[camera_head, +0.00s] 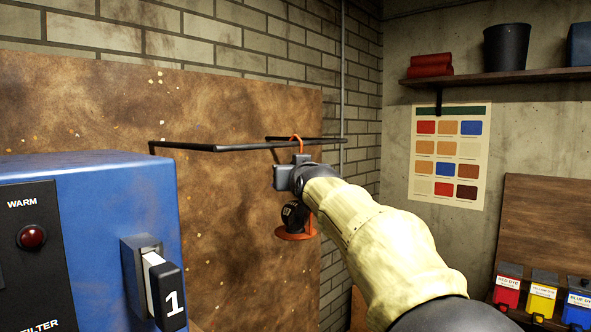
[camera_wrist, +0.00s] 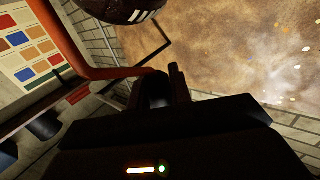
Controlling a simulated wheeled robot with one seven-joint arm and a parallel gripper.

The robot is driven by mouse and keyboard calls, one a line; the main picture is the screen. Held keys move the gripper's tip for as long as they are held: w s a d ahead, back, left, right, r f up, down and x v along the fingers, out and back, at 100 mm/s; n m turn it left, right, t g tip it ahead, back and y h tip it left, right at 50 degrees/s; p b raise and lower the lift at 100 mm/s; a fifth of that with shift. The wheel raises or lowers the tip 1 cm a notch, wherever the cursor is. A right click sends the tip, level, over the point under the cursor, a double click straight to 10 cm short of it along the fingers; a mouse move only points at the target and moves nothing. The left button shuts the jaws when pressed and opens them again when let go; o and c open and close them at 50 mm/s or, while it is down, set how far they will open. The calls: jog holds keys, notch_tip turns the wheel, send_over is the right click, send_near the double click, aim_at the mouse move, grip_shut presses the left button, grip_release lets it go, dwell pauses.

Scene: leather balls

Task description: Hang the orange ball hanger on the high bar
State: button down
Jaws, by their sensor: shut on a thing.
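The orange ball hanger (camera_head: 308,222) is in my gripper (camera_head: 293,172). Its curved orange hook shows above my gripper, overlapping the black bar (camera_head: 240,147) in the head view; I cannot tell whether it rests on the bar. A black ball (camera_head: 293,215) with white marks sits on the hanger's round orange base, below my gripper. In the wrist view, my gripper (camera_wrist: 168,85) is shut on the hanger's orange rod (camera_wrist: 98,73), and the ball (camera_wrist: 112,8) shows at the top edge. The bar also shows in the wrist view (camera_wrist: 153,55), behind the ball.
A blue machine (camera_head: 115,190) with a lever marked 1 stands at the left front. A brown board (camera_head: 120,105) covers the wall behind the bar. At right are a shelf (camera_head: 510,75) with a dark bucket (camera_head: 507,47), a colour chart (camera_head: 449,155) and dye boxes (camera_head: 541,297).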

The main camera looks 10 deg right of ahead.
jog(key=shift+f, duration=0.3)
jog(key=c, duration=1.2)
grip_release()
jog(key=s+b, duration=0.7)
jog(key=s, duration=1)
jog(key=shift+s, duration=0.2)
